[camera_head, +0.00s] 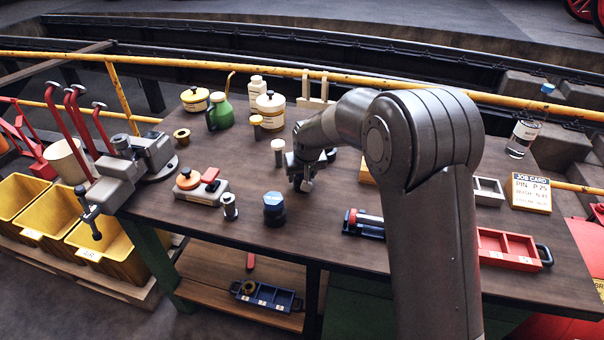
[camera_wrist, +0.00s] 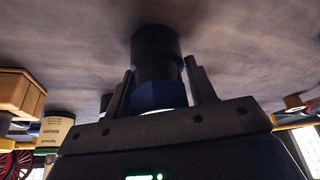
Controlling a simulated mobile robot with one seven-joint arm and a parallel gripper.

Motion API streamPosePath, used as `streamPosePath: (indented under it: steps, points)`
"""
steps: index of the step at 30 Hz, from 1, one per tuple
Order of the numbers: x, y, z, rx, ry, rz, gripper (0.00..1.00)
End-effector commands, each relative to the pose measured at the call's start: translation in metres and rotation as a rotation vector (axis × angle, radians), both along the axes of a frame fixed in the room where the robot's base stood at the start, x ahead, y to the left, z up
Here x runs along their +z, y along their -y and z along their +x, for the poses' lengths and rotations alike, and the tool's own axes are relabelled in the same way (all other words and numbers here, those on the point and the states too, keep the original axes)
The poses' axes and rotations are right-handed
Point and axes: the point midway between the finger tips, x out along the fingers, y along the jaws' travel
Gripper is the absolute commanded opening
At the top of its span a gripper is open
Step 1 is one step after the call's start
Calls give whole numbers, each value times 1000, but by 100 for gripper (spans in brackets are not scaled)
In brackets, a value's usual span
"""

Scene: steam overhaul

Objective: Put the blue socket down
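The blue socket (camera_wrist: 158,97) is in the wrist view, between the two fingers of my gripper (camera_wrist: 160,88). Its near part is blue and faceted; a dark round part extends beyond the fingertips toward the table.
A dark blue stacked piece (camera_head: 274,209) stands left of my gripper, near a metal cylinder (camera_head: 230,207) and an orange-topped block (camera_head: 200,187). A red tray (camera_head: 508,247) is farther right. Bare wood lies in front.

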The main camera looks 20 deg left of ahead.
Motion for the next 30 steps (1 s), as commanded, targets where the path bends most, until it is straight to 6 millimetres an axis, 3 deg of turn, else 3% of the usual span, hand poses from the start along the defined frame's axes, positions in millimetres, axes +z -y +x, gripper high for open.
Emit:
streamPosePath:
  steps: [7, 17, 30]
  points:
    - [0, 0, 0, 0, 0, 0, 70]
    - [8, 0, -1, 0, 3, 2, 70]
    - [83, 17, -28, 0, 3, 2, 70]
